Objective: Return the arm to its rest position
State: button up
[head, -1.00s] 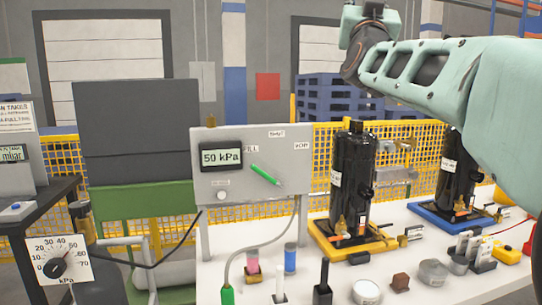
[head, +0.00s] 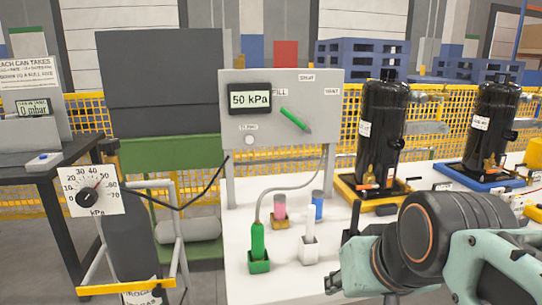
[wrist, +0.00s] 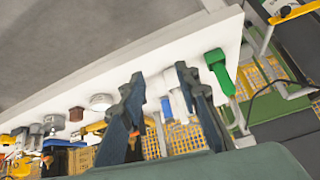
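My arm (head: 420,245) reaches in from the lower right in the head view, low in front of the white bench. It hides the bench's front right part. Its pale green and dark links show there, but I cannot make out the fingertips in that view. In the wrist view my gripper (wrist: 158,74) shows two dark fingers spread apart with nothing held between them. The bench (wrist: 150,62) appears tilted there, with its objects beyond the fingers.
A green probe (head: 258,240), a white tool (head: 310,235) and blue and pink vials stand on the bench. Two black compressors (head: 382,130) stand behind on yellow and blue bases. The grey panel (head: 285,90) reads 50 kPa. A dial gauge (head: 92,192) stands at left.

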jog(key=s+f+g+h, duration=0.1)
jog(key=s+f+g, duration=0.1)
jog(key=s+f, duration=0.4)
notch_tip(320, 180, up, 36)
jog(key=w+p, duration=0.1)
jog(key=p, duration=3.3)
jog(key=shift+w+d, duration=0.15)
jog(key=shift+w, duration=0.05)
jog(key=shift+f, duration=0.1)
